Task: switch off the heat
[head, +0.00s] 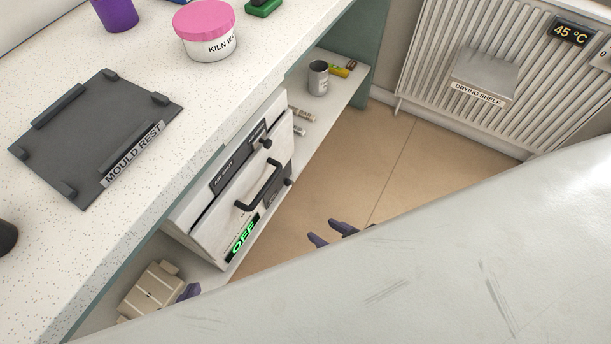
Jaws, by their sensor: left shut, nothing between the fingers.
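The kiln (222,222) is a pale box on the low shelf under the counter, with a black handle (262,187) on its front. A display (244,237) on it reads "OFF" in green. Two dark knobs show on its right side, an upper one (266,143) and a lower one (288,182). My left gripper (188,291) shows only as a purple fingertip beside a beige block, below the kiln; it is shut and empty. My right gripper (328,233) is to the right of the kiln, over the floor, its purple fingertips apart and empty. The rest of both grippers is hidden.
The counter holds a dark mould rest (95,140), a pink-lidded kiln wash tub (207,35) and a purple cup (115,12). The beige block (152,288) and a grey cup (318,78) are on the low shelf. A radiator with a drying shelf (484,77) reads 45 °C.

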